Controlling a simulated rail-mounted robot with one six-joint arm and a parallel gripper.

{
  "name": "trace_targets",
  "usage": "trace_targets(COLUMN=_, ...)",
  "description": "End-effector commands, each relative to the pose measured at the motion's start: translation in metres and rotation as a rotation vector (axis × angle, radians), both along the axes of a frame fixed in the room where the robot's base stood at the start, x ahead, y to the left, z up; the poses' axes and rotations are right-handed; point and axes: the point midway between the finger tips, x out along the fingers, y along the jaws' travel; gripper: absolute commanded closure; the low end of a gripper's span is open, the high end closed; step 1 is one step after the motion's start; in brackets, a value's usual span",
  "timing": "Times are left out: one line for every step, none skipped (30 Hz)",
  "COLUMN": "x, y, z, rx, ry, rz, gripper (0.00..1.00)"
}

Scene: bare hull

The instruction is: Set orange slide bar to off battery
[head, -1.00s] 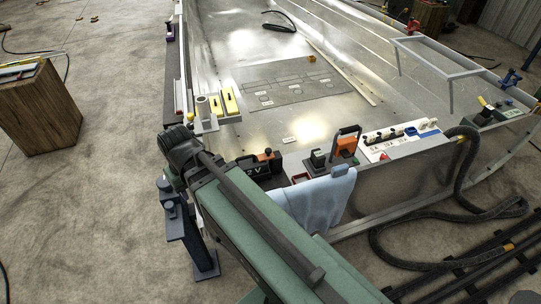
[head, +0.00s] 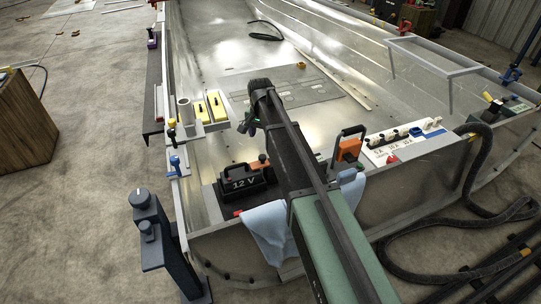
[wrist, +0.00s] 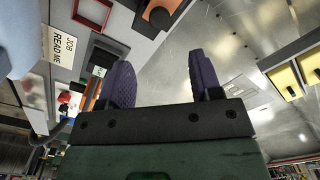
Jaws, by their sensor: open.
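An orange block (head: 348,150) with a dark loop handle stands on the near ledge, right of my arm, in the head view. I cannot tell whether it is the slide bar. A black battery (head: 240,182) marked 12 V sits left of my arm, with a small orange-red part (head: 262,158) by its top. My gripper (head: 247,125) is over the hull beyond the battery, apart from it. In the wrist view its two purple fingers (wrist: 163,82) are spread with nothing between them. An orange strip (wrist: 95,88) shows partly hidden behind the left finger.
A light blue cloth (head: 268,232) hangs over the near edge beside my arm. A white switch panel (head: 403,140) is at right. Yellow blocks (head: 209,106) stand on a left ledge. A JOB README label (wrist: 62,45) lies at upper left. The hull floor is largely clear.

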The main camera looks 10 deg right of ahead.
Motion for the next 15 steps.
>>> trace_targets(x=0.000, y=0.000, z=-0.009, rx=0.000, ry=0.000, rz=0.000, gripper=0.41)
trace_targets(x=0.000, y=0.000, z=-0.014, rx=0.000, ry=0.000, rz=0.001, gripper=0.41)
trace_targets(x=0.000, y=0.000, z=-0.021, rx=0.000, ry=0.000, rz=0.001, gripper=0.41)
trace_targets(x=0.000, y=0.000, z=-0.028, rx=0.000, ry=0.000, rz=0.001, gripper=0.41)
trace_targets(x=0.000, y=0.000, z=-0.034, rx=0.000, ry=0.000, rz=0.001, gripper=0.41)
trace_targets(x=0.000, y=0.000, z=-0.044, rx=0.000, ry=0.000, rz=0.001, gripper=0.41)
trace_targets(x=0.000, y=0.000, z=-0.052, rx=0.000, ry=0.000, rz=0.002, gripper=0.41)
trace_targets(x=0.000, y=0.000, z=-0.059, rx=0.000, ry=0.000, rz=0.002, gripper=0.41)
trace_targets(x=0.000, y=0.000, z=-0.070, rx=0.000, ry=0.000, rz=0.002, gripper=0.41)
trace_targets(x=0.000, y=0.000, z=-0.077, rx=0.000, ry=0.000, rz=0.002, gripper=0.41)
trace_targets(x=0.000, y=0.000, z=-0.084, rx=0.000, ry=0.000, rz=0.002, gripper=0.41)
trace_targets(x=0.000, y=0.000, z=-0.092, rx=0.000, ry=0.000, rz=0.002, gripper=0.41)
trace_targets(x=0.000, y=0.000, z=-0.097, rx=0.000, ry=0.000, rz=0.002, gripper=0.41)
trace_targets(x=0.000, y=0.000, z=-0.101, rx=0.000, ry=0.000, rz=0.002, gripper=0.41)
trace_targets(x=0.000, y=0.000, z=-0.105, rx=0.000, ry=0.000, rz=0.002, gripper=0.41)
